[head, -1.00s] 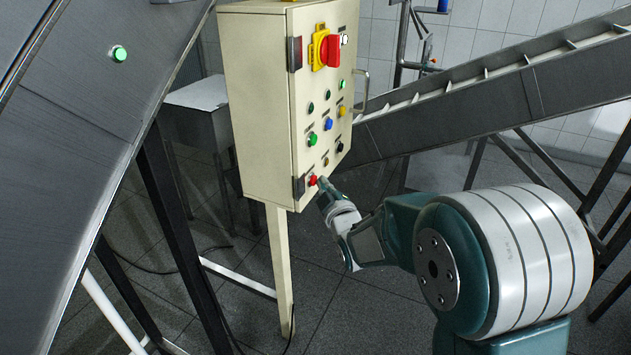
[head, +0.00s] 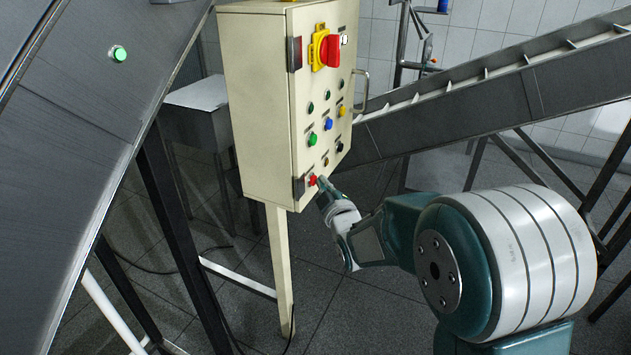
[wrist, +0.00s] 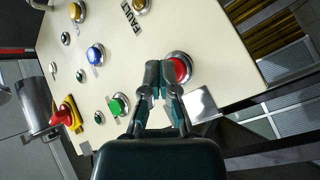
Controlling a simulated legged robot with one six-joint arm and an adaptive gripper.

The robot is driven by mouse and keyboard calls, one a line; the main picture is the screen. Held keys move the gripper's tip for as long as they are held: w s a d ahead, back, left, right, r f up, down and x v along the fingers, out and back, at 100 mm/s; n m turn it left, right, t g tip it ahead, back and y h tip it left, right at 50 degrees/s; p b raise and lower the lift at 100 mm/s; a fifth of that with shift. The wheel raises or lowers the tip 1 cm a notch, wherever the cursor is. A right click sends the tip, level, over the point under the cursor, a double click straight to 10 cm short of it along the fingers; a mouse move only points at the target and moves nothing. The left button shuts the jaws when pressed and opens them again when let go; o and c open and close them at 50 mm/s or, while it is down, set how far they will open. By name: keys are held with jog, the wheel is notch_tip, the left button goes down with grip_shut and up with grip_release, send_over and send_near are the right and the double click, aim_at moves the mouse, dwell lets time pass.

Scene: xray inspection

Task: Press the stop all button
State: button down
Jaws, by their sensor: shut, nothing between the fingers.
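A cream control box (head: 250,110) stands on a post, its front face carrying several coloured buttons. A red button (head: 312,180) sits at the lower left corner of that face. In the wrist view the red button (wrist: 178,70) has a metal ring, and a fingertip overlaps its left edge. My gripper (head: 320,182) is shut and empty, its tips at the red button. In the wrist view my gripper (wrist: 160,78) covers part of the panel. I cannot tell whether the tips touch the button or whether it is pushed in. The button's label is not readable.
A green button (wrist: 118,106) and a blue button (wrist: 95,54) are near my fingers. A red rotary switch on a yellow plate (head: 325,48) is at the panel top. A metal chute (head: 90,110) stands left, and an inclined conveyor (head: 480,95) runs behind the box.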

jog(key=s+d, duration=0.2)
jog(key=d, duration=0.3)
jog(key=shift+d, duration=0.35)
dwell(0.6)
